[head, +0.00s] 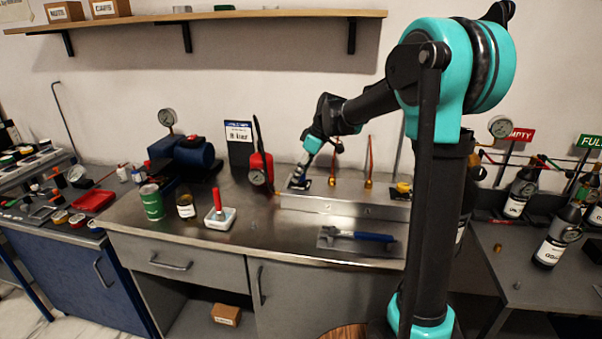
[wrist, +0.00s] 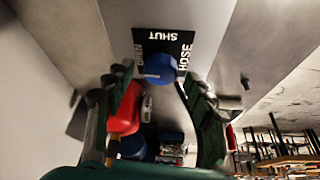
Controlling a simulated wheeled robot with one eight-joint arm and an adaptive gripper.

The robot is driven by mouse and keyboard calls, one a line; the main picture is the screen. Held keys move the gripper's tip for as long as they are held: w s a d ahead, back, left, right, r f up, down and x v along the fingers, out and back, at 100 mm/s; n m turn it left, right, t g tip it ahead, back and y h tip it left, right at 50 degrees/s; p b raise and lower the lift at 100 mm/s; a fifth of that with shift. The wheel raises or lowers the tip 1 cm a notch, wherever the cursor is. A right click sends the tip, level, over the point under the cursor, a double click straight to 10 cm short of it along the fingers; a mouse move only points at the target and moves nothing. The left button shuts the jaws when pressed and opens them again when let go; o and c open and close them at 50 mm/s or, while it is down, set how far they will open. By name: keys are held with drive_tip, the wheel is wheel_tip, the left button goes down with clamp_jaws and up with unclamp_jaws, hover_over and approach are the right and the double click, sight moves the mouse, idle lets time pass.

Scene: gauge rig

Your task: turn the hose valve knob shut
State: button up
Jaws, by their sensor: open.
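In the wrist view the blue hose valve knob (wrist: 160,67) sits on a black label plate (wrist: 150,42) marked SHUT at the top, HOSE at the right and partly hidden lettering at the left. A pale pointer line on the knob points left, towards that lettering. My gripper (wrist: 150,90) is open, with one finger on each side below the knob; I cannot tell whether either touches it. In the head view my gripper (head: 300,182) is low over the left end of the steel block (head: 345,207), and the knob is not discernible there.
A red pump with a gauge (head: 260,170) stands just left of my gripper. Thin red-stemmed fittings (head: 368,165) rise from the block to the right. A blue-handled wrench (head: 360,236) lies in front.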

drive_tip(key=shift+a+f, duration=0.1)
drive_tip(key=shift+f, duration=0.2)
drive_tip(key=c, duration=1.2)
drive_tip(key=shift+o, duration=0.2)
